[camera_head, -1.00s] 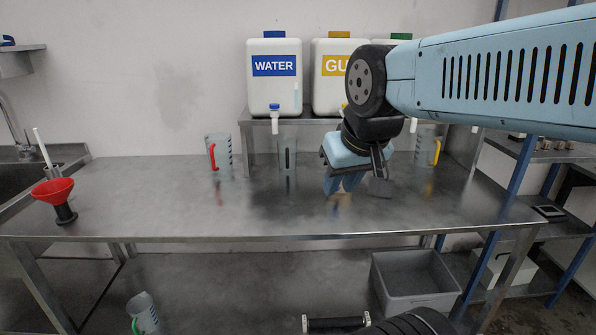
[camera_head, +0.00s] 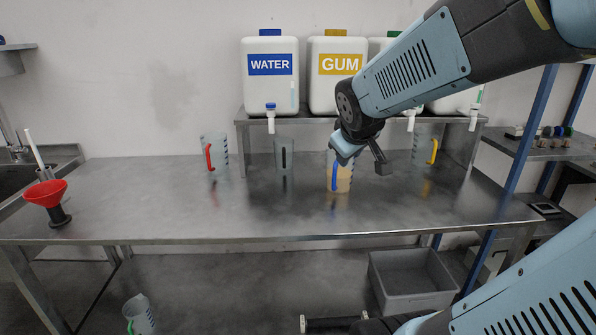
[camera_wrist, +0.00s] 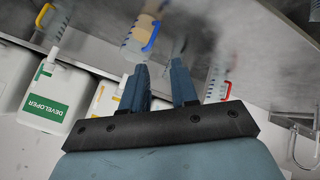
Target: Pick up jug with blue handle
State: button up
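The jug with blue handle (camera_head: 344,178) stands upright on the steel table, below the GUM tank. It is clear, holds amber liquid, and its blue handle faces left in the head view. My gripper (camera_head: 343,152) overlaps the jug's upper part in that view; I cannot tell whether they touch. In the wrist view the jug (camera_wrist: 139,42) is beyond the fingertips, slightly left of the gap. The gripper (camera_wrist: 159,70) shows two separate fingers with an empty gap between them.
A red-handled jug (camera_head: 220,152) and a clear jug (camera_head: 284,155) stand left. A yellow-handled jug (camera_head: 424,148) stands right. WATER (camera_head: 271,90) and GUM (camera_head: 327,90) tanks sit on a raised shelf behind. A red funnel (camera_head: 47,193) is far left. The front table is clear.

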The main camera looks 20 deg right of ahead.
jog(key=w+d+f+n+t, duration=0.3)
jog(key=w+d+f+n, duration=0.45)
jog(key=w+d, duration=0.35)
jog(key=n+t+y, duration=0.2)
jog(key=n+y, duration=0.5)
jog(key=n, duration=0.2)
send_near(337, 189)
jog(key=shift+m+x, duration=0.25)
jog(key=shift+x, duration=0.7)
jog(key=shift+a+x, duration=0.2)
jog(key=shift+x, duration=2.8)
jog(key=shift+s, duration=0.1)
jog(key=shift+c, duration=0.2)
